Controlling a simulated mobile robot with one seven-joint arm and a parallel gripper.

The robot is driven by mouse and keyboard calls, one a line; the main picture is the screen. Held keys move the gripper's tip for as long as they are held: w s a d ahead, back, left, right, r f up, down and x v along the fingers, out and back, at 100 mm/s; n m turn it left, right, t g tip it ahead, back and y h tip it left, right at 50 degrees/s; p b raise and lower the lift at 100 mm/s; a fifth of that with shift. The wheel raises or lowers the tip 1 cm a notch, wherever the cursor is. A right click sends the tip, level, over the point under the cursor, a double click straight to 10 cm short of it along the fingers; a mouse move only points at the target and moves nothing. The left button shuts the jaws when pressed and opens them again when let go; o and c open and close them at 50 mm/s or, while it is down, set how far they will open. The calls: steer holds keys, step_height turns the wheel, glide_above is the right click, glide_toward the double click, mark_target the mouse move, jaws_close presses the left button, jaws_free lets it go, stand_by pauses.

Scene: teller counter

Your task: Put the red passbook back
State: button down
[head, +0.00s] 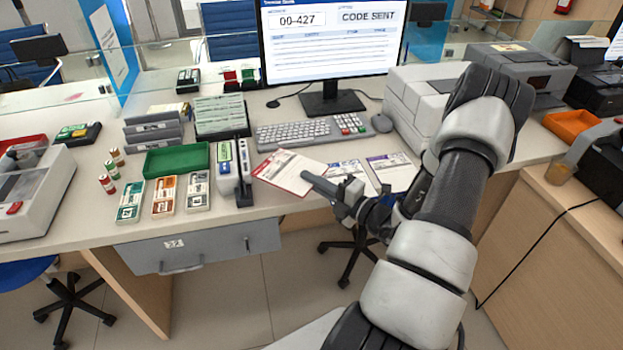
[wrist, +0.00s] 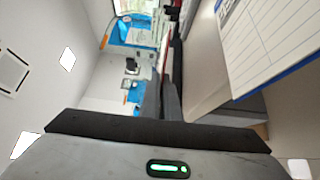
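The red passbook (head: 283,172), a white page with a red border, is in the head view at the counter's front, left of two similar sheets. My gripper (head: 311,180) reaches in from the right, with its fingers at the passbook's right edge. In the wrist view the fingers (wrist: 162,100) are close together, with a thin red and white edge of the passbook (wrist: 166,62) between them, so it looks gripped edge-on. Whether the passbook touches the counter is hard to tell. A blue-edged passbook (head: 345,171) and a purple-edged one (head: 391,168) lie to its right.
An upright holder (head: 243,178) stands just left of the red passbook. The keyboard (head: 292,133) and monitor (head: 330,50) are behind it. A green tray (head: 176,160) and card stacks (head: 165,195) stand further left. A grey printer (head: 417,100) is at right.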

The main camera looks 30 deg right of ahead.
steer(key=c, duration=2)
jaws_free()
